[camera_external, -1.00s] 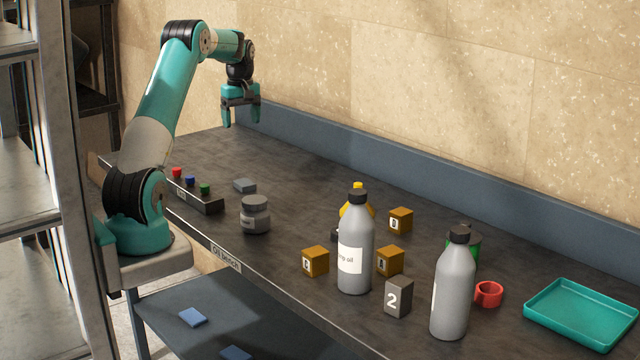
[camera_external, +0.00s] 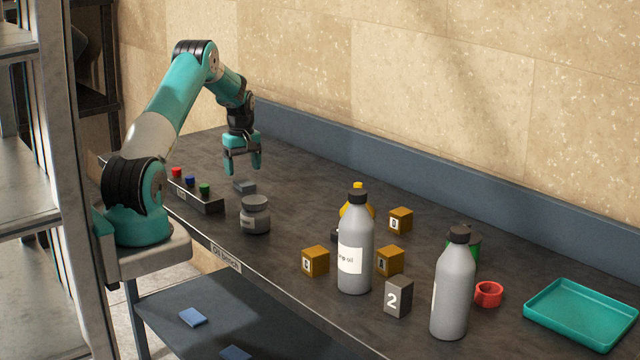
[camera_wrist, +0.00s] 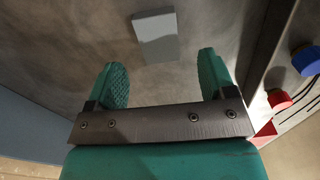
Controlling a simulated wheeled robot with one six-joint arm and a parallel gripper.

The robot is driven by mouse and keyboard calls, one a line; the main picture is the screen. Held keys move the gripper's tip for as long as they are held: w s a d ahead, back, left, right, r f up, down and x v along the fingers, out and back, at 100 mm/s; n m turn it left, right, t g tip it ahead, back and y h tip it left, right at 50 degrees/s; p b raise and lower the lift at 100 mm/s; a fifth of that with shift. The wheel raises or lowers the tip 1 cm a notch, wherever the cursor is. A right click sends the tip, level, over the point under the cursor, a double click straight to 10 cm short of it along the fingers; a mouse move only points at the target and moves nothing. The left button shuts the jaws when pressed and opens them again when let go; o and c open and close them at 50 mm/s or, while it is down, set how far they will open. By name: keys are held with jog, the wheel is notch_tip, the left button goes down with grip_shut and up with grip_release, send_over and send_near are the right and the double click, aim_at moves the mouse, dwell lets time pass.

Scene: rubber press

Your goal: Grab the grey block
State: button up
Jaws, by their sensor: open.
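A small flat grey block (camera_external: 244,186) lies on the dark bench near the button strip. In the wrist view the grey block (camera_wrist: 157,36) lies beyond the fingertips, roughly between them. My gripper (camera_external: 243,172) is open and empty, pointing down just above the block. In the wrist view its two teal fingers (camera_wrist: 162,80) stand apart with nothing between them. A taller grey block marked 2 (camera_external: 398,298) stands upright on the bench further to the right.
A button strip (camera_external: 198,195) is left of the block, and a grey jar (camera_external: 255,214) is in front of it. Two grey bottles (camera_external: 355,245), several orange blocks (camera_external: 316,261), a red ring (camera_external: 488,294) and a teal tray (camera_external: 582,315) are to the right. The bench behind the block is clear.

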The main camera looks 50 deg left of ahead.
aim_at(244, 182)
notch_tip(244, 182, down, 4)
jog(key=shift+f+p, duration=0.15)
jog(key=shift+p, duration=0.4)
jog(key=c, duration=1.2)
jog(key=shift+c, duration=0.2)
